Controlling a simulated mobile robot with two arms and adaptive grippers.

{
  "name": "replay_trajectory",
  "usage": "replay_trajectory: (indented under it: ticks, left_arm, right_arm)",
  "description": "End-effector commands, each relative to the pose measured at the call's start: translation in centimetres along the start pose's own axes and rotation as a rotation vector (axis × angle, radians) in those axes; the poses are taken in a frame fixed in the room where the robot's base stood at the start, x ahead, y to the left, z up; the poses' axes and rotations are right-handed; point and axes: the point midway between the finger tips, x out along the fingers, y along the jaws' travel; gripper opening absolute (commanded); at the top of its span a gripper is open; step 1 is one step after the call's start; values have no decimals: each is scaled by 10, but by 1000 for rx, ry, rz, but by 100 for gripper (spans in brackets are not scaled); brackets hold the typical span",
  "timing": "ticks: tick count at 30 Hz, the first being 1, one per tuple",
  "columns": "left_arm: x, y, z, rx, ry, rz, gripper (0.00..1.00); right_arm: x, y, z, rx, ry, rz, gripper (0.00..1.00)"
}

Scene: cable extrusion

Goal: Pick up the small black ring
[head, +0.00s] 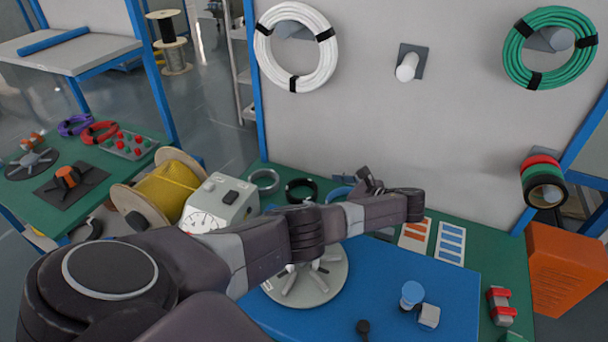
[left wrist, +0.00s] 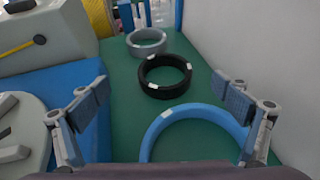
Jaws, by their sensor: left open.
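The small black ring (left wrist: 172,91) lies flat on the green table top in the left wrist view, with small white tags on it. It sits between a grey ring (left wrist: 148,49) behind it and a larger blue ring (left wrist: 178,112) in front. In the head view the black ring (head: 290,192) shows just beyond my left arm. My left gripper (left wrist: 161,87) is open and empty, its two fingers wide apart. The black ring appears between and beyond the fingertips, not touched. In the head view my arm hides part of the blue ring (head: 334,192). My right gripper is not in view.
A grey gauge box (head: 222,200) and a yellow cable spool (head: 168,188) stand left of the rings. A white panel (head: 400,130) rises behind the table. A blue mat (head: 385,290) and a round grey fixture (head: 325,285) lie in front.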

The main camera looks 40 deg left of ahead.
Motion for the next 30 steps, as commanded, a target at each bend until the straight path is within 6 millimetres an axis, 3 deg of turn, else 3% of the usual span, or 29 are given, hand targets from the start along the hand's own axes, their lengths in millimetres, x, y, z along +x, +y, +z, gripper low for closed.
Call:
replay_trajectory:
  ticks: [1, 6, 17, 24, 30]
  left_arm:
    - [5, 0, -12, -1, 0, -1, 93]
    - [8, 0, -18, -1, 0, 0, 93]
    - [43, -3, -18, -1, -2, 2, 93]
    - [78, -8, -18, 0, -2, 2, 93]
    - [86, -9, -18, 0, 1, -1, 93]
  right_arm:
    - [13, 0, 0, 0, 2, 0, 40]
    - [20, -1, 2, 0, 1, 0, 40]
    - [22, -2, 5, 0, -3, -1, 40]
    - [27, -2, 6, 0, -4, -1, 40]
    - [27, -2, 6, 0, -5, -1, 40]
